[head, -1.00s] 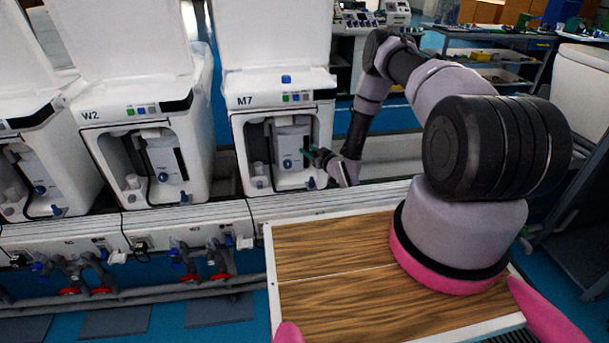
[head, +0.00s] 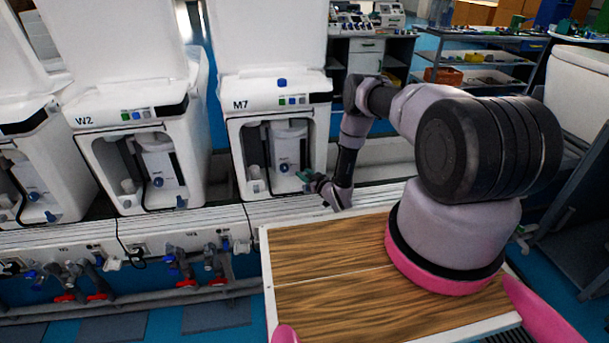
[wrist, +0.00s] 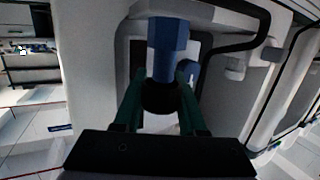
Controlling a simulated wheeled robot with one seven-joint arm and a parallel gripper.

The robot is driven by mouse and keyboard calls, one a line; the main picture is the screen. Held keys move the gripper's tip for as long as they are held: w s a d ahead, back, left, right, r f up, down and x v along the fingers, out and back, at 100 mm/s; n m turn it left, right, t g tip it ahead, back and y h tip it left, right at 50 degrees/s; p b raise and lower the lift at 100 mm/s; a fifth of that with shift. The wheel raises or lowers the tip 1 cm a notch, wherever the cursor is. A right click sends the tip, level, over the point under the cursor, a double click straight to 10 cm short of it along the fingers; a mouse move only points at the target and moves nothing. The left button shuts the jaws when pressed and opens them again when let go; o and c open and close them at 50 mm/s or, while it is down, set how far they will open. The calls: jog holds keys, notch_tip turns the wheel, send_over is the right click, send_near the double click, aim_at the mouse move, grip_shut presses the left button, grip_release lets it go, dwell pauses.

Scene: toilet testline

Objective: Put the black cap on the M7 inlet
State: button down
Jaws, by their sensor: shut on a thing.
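The M7 unit (head: 240,122) is the white machine left of my arm, with its lid up and an open front bay. My gripper (head: 304,177) is at the lower right of that bay. In the wrist view my gripper (wrist: 160,100) has its dark green fingers shut on the round black cap (wrist: 160,97). A blue hexagonal fitting, seemingly the M7 inlet (wrist: 166,48), is in line with the cap and just beyond it. Its near end meets the cap in the picture; I cannot tell whether they touch. In the head view my gripper hides the cap and inlet.
A blue round knob (wrist: 188,73) is partly behind the right finger; it also shows inside the bay (head: 284,168). The W2 unit (head: 95,122) stands to the left. Pipes with red valves (head: 187,283) run below. A wood-topped platform (head: 330,290) is in front.

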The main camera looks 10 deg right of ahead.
jog(key=shift+f, duration=0.55)
jog(key=shift+c, duration=2.3)
grip_release()
jog(key=shift+r, duration=0.15)
jog(key=v, duration=1.2)
jog(key=shift+r, duration=0.4)
